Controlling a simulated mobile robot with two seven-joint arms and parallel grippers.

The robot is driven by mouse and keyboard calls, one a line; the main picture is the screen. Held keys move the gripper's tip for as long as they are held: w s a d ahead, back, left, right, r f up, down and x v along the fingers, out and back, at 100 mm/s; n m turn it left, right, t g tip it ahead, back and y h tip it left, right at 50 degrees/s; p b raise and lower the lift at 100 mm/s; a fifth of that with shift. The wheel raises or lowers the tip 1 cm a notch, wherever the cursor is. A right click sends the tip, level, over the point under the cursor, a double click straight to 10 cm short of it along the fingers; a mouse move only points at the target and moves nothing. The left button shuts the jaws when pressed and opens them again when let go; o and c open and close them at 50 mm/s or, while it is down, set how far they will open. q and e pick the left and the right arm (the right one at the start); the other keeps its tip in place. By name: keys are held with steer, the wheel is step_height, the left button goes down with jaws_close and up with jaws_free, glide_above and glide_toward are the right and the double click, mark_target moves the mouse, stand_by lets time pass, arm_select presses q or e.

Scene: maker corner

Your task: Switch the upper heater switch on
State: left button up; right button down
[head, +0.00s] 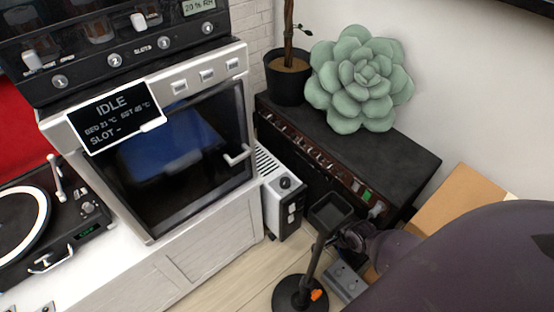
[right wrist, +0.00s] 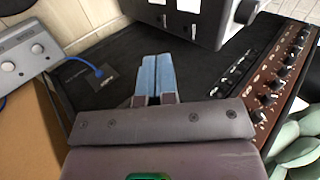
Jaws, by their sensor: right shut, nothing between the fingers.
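The heater (head: 283,197) is a white unit with a black knob on its front, standing on the floor between the oven cabinet and the black amplifier. Its upper switch (head: 292,208) sits below the knob, just above a second, lower switch; their positions are too small to tell. In the right wrist view the heater (right wrist: 210,28) is at the top, turned sideways, with both white switches partly cut off by the edge. My right gripper (right wrist: 155,78) is shut and empty, its blue fingertips apart from the heater. My left gripper is out of view.
A black stand (head: 328,212) with a round base rises in front of the heater. The amplifier (head: 400,160) carries a succulent cushion (head: 362,80) and a potted plant (head: 288,82). A grey box with knobs (head: 345,282) lies low by my right arm.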

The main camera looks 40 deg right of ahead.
mark_target(292, 208)
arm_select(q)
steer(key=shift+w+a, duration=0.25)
arm_select(e)
steer(key=shift+w+a+f+m, duration=0.1)
steer(key=shift+w+f+m, duration=0.2)
steer(key=shift+w+f, duration=0.35)
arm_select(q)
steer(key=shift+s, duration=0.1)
arm_select(e)
steer(key=shift+r, duration=0.1)
arm_select(q)
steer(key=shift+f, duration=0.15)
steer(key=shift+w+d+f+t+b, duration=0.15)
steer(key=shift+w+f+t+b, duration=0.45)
steer(key=shift+b, duration=2.5)
arm_select(e)
steer(key=w+r+x, duration=0.1)
steer(key=x, duration=1.2)
steer(key=shift+w+r, duration=0.25)
steer(key=shift+w, duration=0.2)
